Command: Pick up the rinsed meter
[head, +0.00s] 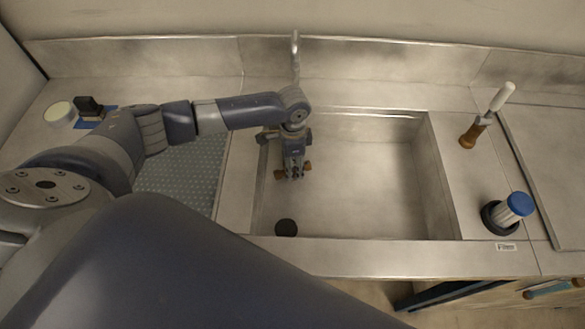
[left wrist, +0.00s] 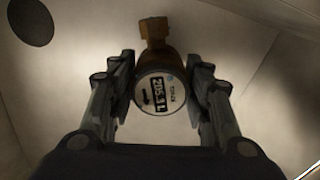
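The meter (left wrist: 160,94), with a round white dial face and brass pipe ends, is in the sink basin. In the left wrist view it sits between the two fingers of my left gripper (left wrist: 160,65), with narrow gaps seeming to show on both sides. In the head view my left gripper (head: 293,172) points down into the left part of the sink. Only a brass end of the meter (head: 307,168) shows beside it there; the rest is hidden by the gripper. The left gripper looks open around the meter. My right gripper is not in view.
The sink (head: 375,190) has a dark drain (head: 286,227) near its front left and a tap (head: 295,50) behind. A perforated mat (head: 180,175) lies left. The basin's right part is clear.

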